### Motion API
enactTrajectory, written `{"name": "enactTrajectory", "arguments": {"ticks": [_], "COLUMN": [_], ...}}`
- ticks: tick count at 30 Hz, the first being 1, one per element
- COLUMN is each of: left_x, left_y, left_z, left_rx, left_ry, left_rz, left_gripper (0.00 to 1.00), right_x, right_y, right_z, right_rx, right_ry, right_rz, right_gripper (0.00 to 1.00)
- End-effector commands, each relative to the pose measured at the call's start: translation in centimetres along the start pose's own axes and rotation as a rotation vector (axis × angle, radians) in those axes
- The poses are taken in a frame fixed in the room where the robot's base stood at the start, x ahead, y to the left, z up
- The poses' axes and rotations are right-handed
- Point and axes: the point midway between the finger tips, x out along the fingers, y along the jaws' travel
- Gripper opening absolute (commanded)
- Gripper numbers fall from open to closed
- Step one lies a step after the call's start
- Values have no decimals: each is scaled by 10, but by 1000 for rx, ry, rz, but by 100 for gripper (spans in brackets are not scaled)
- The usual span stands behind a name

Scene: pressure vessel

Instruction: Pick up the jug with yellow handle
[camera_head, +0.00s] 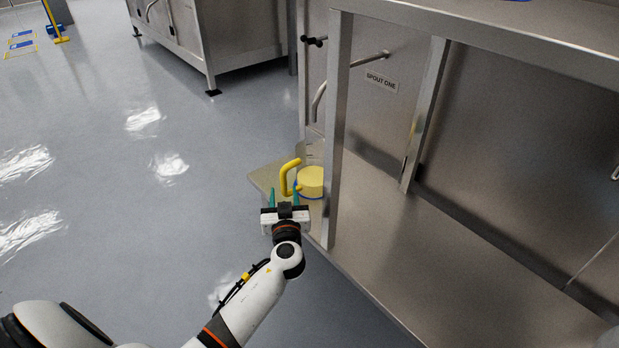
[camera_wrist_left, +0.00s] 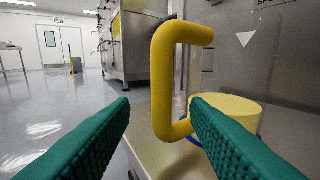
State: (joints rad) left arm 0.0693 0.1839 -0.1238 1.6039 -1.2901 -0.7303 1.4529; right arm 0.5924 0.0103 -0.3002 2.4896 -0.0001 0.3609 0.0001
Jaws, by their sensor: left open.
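The jug (camera_head: 311,182) has a yellow handle (camera_head: 286,177) and a yellow round part low down inside a clear-looking body. It stands on a low metal shelf (camera_head: 262,178), below the "SPOUT ONE" label. My left gripper (camera_head: 283,198) is open in front of the handle, its green fingers pointing at it. In the left wrist view, the yellow handle (camera_wrist_left: 163,90) shows upright between the two spread fingers, nearer the right finger. Whether a finger touches it, I cannot tell. The yellow round part (camera_wrist_left: 230,112) is partly hidden behind the right finger. My right gripper is not in view.
A metal frame post (camera_head: 337,130) stands close to the right of the jug. A spout pipe (camera_head: 350,70) and the "SPOUT ONE" panel (camera_head: 381,82) are above and behind. Open floor (camera_head: 130,190) lies to the left.

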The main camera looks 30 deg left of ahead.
Motion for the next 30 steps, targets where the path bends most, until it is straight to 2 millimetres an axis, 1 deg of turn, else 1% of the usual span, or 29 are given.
{"name": "enactTrajectory", "arguments": {"ticks": [1,6,9,15,17,21,23,24,30], "left_x": [10,32,37,37,37,36,36,36,36], "left_y": [-1,-1,-2,-2,-2,-2,-2,-2,-2], "left_z": [-3,-3,-2,-1,-1,-1,-1,-1,-1], "left_rx": [2,3,1,1,1,1,1,1,0], "left_ry": [-5,-3,-2,0,0,-1,0,0,-2], "left_rz": [0,0,0,0,0,0,0,0,0], "left_gripper": [42,42,42,42,34,11,2,0,0], "right_x": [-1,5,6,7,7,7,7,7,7], "right_y": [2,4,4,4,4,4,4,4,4], "right_z": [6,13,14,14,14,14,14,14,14], "right_rx": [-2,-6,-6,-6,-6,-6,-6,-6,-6], "right_ry": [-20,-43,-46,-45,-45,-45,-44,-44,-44], "right_rz": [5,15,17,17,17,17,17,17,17], "right_gripper": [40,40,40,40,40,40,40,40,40]}}
